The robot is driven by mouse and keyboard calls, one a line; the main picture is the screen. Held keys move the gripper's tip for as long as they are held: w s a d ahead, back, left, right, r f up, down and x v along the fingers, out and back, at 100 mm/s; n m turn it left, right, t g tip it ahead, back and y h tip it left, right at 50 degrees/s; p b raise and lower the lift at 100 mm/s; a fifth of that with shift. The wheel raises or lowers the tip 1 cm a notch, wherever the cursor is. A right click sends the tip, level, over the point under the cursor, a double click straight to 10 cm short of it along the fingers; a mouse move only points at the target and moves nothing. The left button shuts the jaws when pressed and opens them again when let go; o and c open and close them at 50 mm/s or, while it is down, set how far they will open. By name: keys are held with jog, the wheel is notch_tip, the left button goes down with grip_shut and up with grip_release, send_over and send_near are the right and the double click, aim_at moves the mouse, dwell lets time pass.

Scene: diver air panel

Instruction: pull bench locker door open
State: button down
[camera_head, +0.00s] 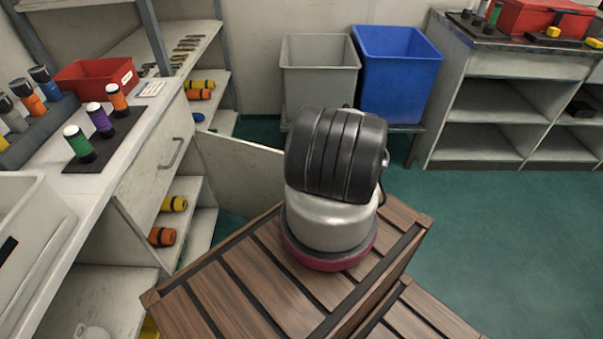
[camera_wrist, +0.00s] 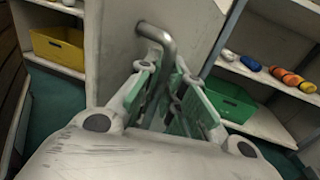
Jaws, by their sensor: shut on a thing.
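The bench locker door (camera_head: 238,172) is a pale panel that stands swung out from the bench on the left in the head view. My arm hides its right end there. In the wrist view the door (camera_wrist: 198,22) fills the top middle, with a grey bent-bar handle (camera_wrist: 158,34) on it. My gripper (camera_wrist: 163,80), with green-padded fingers, is shut on this handle. The handle's lower part is hidden between the fingers. In the head view my gripper is out of sight behind my arm.
The bench's open shelves hold orange and yellow cylinders (camera_head: 173,204). Another handle (camera_head: 173,154) sits on the bench front. A grey bin (camera_head: 320,70) and a blue bin (camera_head: 398,65) stand behind the door. Yellow (camera_wrist: 58,47) and green (camera_wrist: 230,99) bins sit on shelves. Green floor lies clear at right.

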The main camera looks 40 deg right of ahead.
jog(key=shift+w+d, duration=0.25)
jog(key=c, duration=1.5)
grip_release()
